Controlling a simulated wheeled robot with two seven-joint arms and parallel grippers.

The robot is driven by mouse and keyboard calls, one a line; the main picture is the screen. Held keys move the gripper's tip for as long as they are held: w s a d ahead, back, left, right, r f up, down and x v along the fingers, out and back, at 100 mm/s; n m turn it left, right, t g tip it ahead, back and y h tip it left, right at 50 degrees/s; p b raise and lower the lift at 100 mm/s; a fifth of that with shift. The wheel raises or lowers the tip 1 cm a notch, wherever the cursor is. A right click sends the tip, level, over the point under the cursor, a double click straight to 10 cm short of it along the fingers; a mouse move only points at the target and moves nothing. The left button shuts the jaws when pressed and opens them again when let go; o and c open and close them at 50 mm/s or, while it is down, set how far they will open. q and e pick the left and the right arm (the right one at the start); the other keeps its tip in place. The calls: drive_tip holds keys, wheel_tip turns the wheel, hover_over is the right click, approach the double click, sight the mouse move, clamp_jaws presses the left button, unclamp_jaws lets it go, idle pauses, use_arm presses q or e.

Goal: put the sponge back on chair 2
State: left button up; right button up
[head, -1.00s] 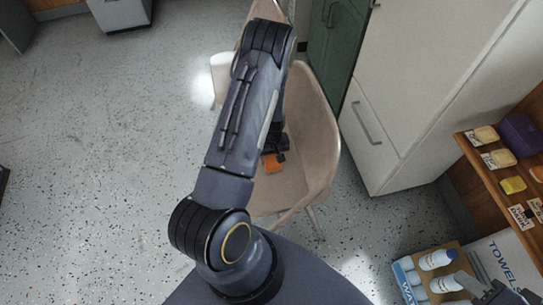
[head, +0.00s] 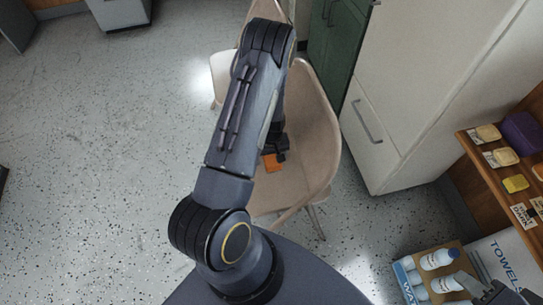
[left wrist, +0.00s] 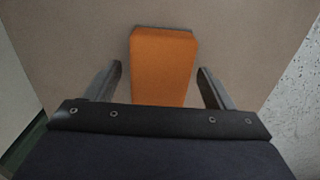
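An orange sponge (head: 272,162) lies on the beige seat of the nearer chair (head: 310,135), partly hidden by my left arm. It also shows in the left wrist view (left wrist: 162,62), flat against the beige surface. My left gripper (left wrist: 160,70) is open, with one finger on each side of the sponge and a visible gap on both sides. In the head view the left gripper (head: 278,150) is mostly hidden behind its arm. My right gripper (head: 488,291) is partly in view at the lower right; its fingers are unclear. No chair number is readable.
A second beige chair (head: 222,80) stands behind my left arm. A white cabinet (head: 400,120) and a green cabinet (head: 328,50) stand beyond the chairs. At right are a wooden shelf (head: 500,190) with sponges and a box of bottles (head: 408,275). The floor at left is clear.

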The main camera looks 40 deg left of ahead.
use_arm(q)
wheel_tip(320, 180, up, 8)
drive_tip(key=shift+f+p, duration=0.1)
drive_tip(key=shift+p, duration=0.6)
